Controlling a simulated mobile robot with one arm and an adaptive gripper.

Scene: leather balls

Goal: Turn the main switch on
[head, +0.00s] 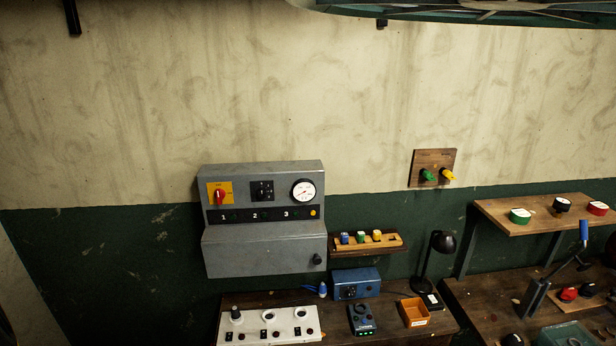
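The main switch (220,196) appears to be the red rotary knob on a yellow plate, at the upper left of the grey control box (262,252) on the wall. The lettering around the knob is too small to read surely, so I cannot tell its setting. To its right on the same box are a black selector (262,191) and a round white gauge (303,190). Below them runs a black strip numbered 1, 2, 3, with a small yellow-orange light or button (312,213) at its right end. My gripper is not in view.
A workbench (387,340) below holds a white panel (285,326), a blue box (357,283), an orange tray (413,312) and a black lamp (436,262). A small wooden shelf (392,250) sits right of the control box. The wall left of the box is clear.

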